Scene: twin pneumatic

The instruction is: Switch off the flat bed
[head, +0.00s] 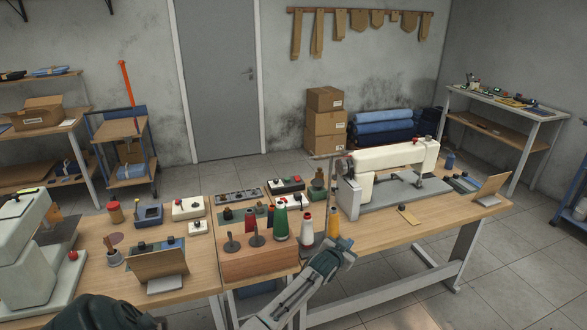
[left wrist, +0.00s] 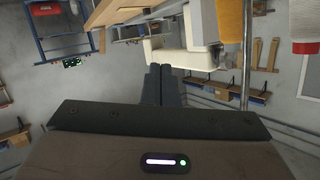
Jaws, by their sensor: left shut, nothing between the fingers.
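The white sewing machine with a long flat grey bed (head: 405,190) stands on the right part of the workbench. It appears to be the flat bed; its white body also shows in the left wrist view (left wrist: 185,56). I cannot make out its power switch or whether it is on. My left gripper (head: 340,254) is shut and empty at the bench's front edge, just right of the thread cones. Its closed dark fingers show in the left wrist view (left wrist: 165,86). My right gripper is in neither view.
A yellow cone (head: 333,224) and a red-and-white cone (head: 307,229) stand close to my left gripper. A wooden block with spindles (head: 260,264) is left of it. A second pale machine (head: 28,255) with a red knob stands at far left. Button boxes (head: 286,185) sit farther back.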

